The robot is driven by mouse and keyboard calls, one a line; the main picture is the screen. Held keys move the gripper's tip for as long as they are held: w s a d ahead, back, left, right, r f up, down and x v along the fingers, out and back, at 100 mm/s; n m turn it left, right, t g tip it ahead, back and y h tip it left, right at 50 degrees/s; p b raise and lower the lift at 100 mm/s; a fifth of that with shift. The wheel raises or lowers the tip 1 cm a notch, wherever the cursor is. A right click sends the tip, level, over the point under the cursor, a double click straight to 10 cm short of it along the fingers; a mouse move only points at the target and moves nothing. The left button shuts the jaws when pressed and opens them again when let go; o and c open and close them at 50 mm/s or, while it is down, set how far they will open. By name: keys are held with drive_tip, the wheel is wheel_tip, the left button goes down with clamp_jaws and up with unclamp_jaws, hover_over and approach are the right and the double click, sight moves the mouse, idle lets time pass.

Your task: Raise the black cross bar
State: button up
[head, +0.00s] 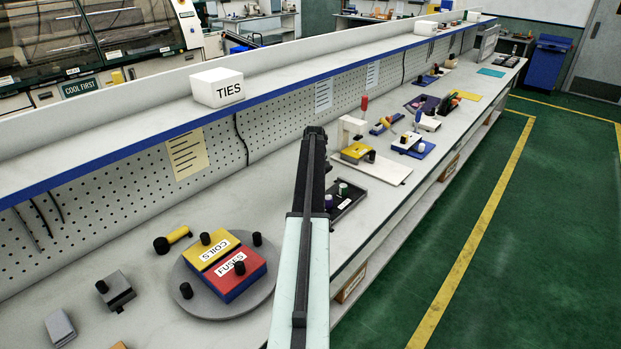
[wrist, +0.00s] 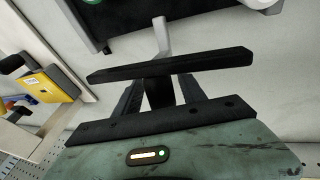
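In the wrist view the black cross bar (wrist: 215,60) lies crosswise, slightly tilted, just beyond my gripper (wrist: 160,84). A pale grey lever (wrist: 160,33) shows behind its middle. My two dark fingers reach to the bar from below, one on each side of its middle, and the bar hides their tips. A dark block stands between the fingers; whether they touch it or the bar I cannot tell. In the head view my arm stretches over the bench, with its dark end (head: 314,133) near the pegboard. I cannot make out the cross bar there.
A black tray (head: 349,206) with green and purple knobs lies right of my arm. Beyond it stands a white press frame (head: 344,133) with a yellow block (head: 356,151). A round grey turntable (head: 204,309) carries blocks at left. The blue-edged shelf (head: 120,155) runs along the back.

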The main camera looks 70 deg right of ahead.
drive_tip(key=shift+w, duration=0.3)
drive_tip(key=shift+w+a+r, duration=0.1)
drive_tip(key=shift+a, duration=0.05)
drive_tip(key=p+v, duration=0.7)
drive_tip(key=v, duration=0.1)
drive_tip(key=shift+s, duration=0.2)
drive_tip(key=shift+f, duration=0.2)
